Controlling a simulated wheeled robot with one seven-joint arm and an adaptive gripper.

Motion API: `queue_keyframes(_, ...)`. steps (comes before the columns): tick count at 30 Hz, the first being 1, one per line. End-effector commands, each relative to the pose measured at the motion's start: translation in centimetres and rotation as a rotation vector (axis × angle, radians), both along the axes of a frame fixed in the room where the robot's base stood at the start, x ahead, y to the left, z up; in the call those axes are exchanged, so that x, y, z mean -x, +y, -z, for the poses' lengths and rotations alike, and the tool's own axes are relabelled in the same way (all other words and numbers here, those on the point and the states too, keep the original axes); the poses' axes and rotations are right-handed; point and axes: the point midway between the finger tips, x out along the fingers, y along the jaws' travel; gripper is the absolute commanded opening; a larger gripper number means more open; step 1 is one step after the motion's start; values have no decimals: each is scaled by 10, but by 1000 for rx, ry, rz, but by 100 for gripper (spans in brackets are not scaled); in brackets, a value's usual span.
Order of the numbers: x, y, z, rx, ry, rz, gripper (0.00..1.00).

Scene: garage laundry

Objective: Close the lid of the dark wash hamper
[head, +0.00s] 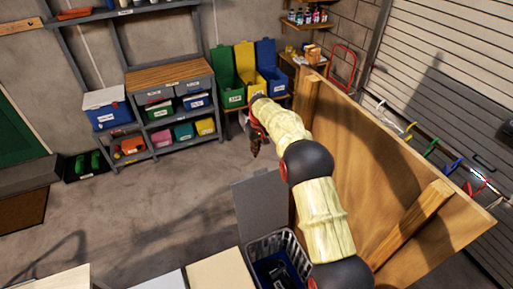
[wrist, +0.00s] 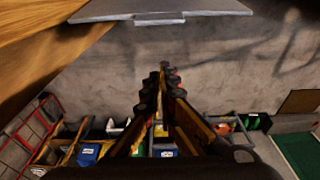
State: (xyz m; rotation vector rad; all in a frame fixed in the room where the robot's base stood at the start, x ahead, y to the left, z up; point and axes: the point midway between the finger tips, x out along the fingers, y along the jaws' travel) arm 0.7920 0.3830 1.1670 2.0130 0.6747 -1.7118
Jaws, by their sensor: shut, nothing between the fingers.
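The dark wash hamper (head: 250,252) stands at the bottom of the head view, with dark contents inside. Its grey lid (head: 262,208) is open and stands up at the hamper's far side. The grey panel at the top of the wrist view looks like the same lid (wrist: 160,8). My gripper (head: 256,152) is beyond the lid, apart from it, pointing down over the floor. In the wrist view my gripper (wrist: 162,72) has its fingers together and empty. My arm covers part of the hamper's right side.
Green, yellow and blue bins (head: 228,90) and a grey shelf unit (head: 172,107) stand at the back. Pale surfaces (head: 217,274) lie left of the hamper. The floor (head: 140,205) at left is clear.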

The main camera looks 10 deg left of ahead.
Motion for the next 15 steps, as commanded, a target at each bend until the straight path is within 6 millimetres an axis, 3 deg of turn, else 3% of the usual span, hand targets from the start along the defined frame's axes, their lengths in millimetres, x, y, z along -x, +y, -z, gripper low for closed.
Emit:
queue_keyframes(3,-2,2,22,1,3,0,0)
queue_keyframes(11,-7,6,58,1,1,0,0)
queue_keyframes(15,0,0,55,-1,-1,1,0)
